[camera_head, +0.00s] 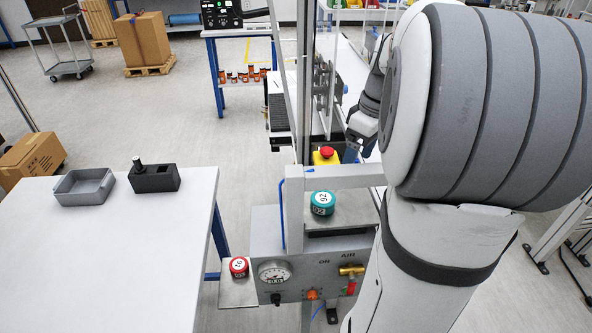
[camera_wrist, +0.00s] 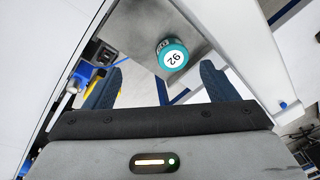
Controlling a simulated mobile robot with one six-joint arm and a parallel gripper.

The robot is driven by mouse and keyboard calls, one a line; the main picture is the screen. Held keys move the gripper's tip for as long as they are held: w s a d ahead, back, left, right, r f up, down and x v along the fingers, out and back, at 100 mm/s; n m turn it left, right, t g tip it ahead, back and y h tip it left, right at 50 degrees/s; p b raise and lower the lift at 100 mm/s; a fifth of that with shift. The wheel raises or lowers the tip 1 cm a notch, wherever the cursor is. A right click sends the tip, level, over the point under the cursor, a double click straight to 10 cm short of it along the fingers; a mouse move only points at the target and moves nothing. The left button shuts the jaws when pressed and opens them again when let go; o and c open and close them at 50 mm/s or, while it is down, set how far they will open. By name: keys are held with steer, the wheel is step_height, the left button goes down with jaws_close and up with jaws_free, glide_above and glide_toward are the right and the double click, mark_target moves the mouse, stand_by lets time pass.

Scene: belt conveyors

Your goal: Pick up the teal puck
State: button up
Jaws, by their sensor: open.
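The teal puck (camera_head: 322,204) stands upright on a grey metal plate (camera_head: 345,222) on top of the grey air-control box. Its white top label reads 92. In the wrist view the teal puck (camera_wrist: 163,46) lies beyond my fingertips, roughly between them and a little to the right. My gripper (camera_wrist: 158,78) is open, with two blue fingers spread apart and nothing between them. In the head view my gripper (camera_head: 351,153) is above and behind the puck, to its right, and partly hidden by my arm.
A red puck (camera_head: 239,267) sits on a lower ledge at the left of the box (camera_head: 330,283). A red emergency button (camera_head: 326,152) stands further back. A white table (camera_head: 110,255) is at left.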

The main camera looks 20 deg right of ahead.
mark_target(323, 198)
steer(key=d+f+n+y, duration=0.2)
steer(key=d+f+n, duration=0.5)
steer(key=f+n, duration=0.25)
steer(key=shift+n+y, duration=0.3)
steer(key=shift+n, duration=0.15)
steer(key=a, duration=0.2)
steer(key=w+a+p, duration=0.1)
steer(key=a, duration=0.2)
steer(key=w+a, duration=0.1)
steer(key=a, duration=0.2)
steer(key=shift+a+r+p, duration=0.2)
steer(key=shift+p, duration=0.15)
steer(key=a, duration=0.2)
steer(key=a+p, duration=0.1)
steer(key=a, duration=0.1)
steer(key=shift+w+f, duration=0.2)
steer(key=shift+x, duration=1.25)
steer(key=shift+d+f, duration=0.1)
steer(key=shift+d, duration=0.15)
steer(key=shift+c, duration=0.3)
steer(key=c, duration=1)
steer(key=shift+c, duration=0.2)
